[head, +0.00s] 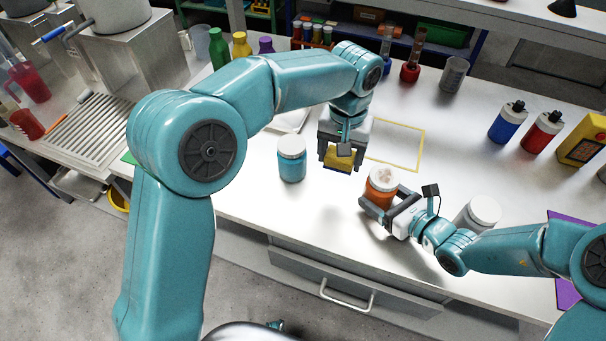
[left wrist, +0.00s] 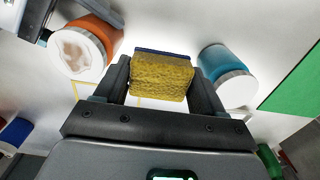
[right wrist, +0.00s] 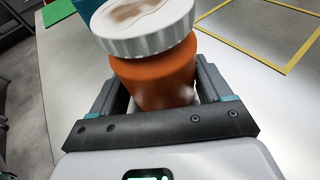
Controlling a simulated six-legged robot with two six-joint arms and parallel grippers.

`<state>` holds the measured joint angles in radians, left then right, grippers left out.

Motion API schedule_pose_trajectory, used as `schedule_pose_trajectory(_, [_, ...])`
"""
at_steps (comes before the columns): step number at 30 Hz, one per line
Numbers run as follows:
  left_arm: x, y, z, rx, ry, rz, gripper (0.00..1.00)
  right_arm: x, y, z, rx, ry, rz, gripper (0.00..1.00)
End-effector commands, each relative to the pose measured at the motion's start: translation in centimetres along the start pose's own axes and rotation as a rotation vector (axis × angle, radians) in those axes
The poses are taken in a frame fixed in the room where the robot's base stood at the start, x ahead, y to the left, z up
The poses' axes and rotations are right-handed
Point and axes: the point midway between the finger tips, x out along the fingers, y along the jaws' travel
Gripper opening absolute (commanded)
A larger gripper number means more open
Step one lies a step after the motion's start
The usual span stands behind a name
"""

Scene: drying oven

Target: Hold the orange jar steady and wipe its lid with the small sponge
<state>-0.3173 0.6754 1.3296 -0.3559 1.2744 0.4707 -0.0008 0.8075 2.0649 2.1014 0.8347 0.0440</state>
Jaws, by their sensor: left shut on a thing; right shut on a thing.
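The orange jar (head: 381,188) stands on the white bench with a white lid. Brown smudges show on the lid (left wrist: 78,50) in the left wrist view and also in the right wrist view (right wrist: 140,12). My right gripper (head: 383,213) is shut around the jar's orange body (right wrist: 155,78), below the lid. My left gripper (head: 340,160) is shut on the small yellow sponge with a blue back (left wrist: 160,77) and holds it above the bench, left of the orange jar and apart from it. The sponge's lower face points down in the head view (head: 338,159).
A blue jar (head: 292,160) with a white lid stands left of the sponge. A white jar (head: 478,214) stands right of my right gripper. A yellow outlined rectangle (head: 422,150) marks bare bench behind the orange jar. Bottles (head: 508,122) stand farther right.

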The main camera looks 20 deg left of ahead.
Motion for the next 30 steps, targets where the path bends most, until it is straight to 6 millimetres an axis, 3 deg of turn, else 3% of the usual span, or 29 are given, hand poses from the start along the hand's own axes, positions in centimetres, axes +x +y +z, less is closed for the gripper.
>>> schedule_pose_trajectory(1, [-1.2, 2.1, -0.7, 0.006, 0.006, 0.0, 0.31, 0.0, 0.0, 0.0, 0.0, 0.0, 0.0, 0.61])
schedule_pose_trajectory(6, [-5.0, 7.5, -1.2, 0.015, 0.007, 0.002, 0.31, 0.0, 0.0, 0.0, 0.0, 0.0, 0.0, 0.61])
schedule_pose_trajectory(12, [-7.5, 11.0, -0.5, 0.022, 0.005, 0.008, 0.31, 0.0, 0.0, 0.0, 0.0, 0.0, 0.0, 0.61])
schedule_pose_trajectory(20, [-7.5, 11.7, -0.2, 0.025, 0.001, 0.008, 0.31, 0.0, 0.0, 0.0, 0.0, 0.0, 0.0, 0.61])
schedule_pose_trajectory(30, [-4.8, 11.7, -0.3, 0.024, 0.003, 0.008, 0.31, 0.0, 0.0, 0.0, 0.0, 0.0, 0.0, 0.61])
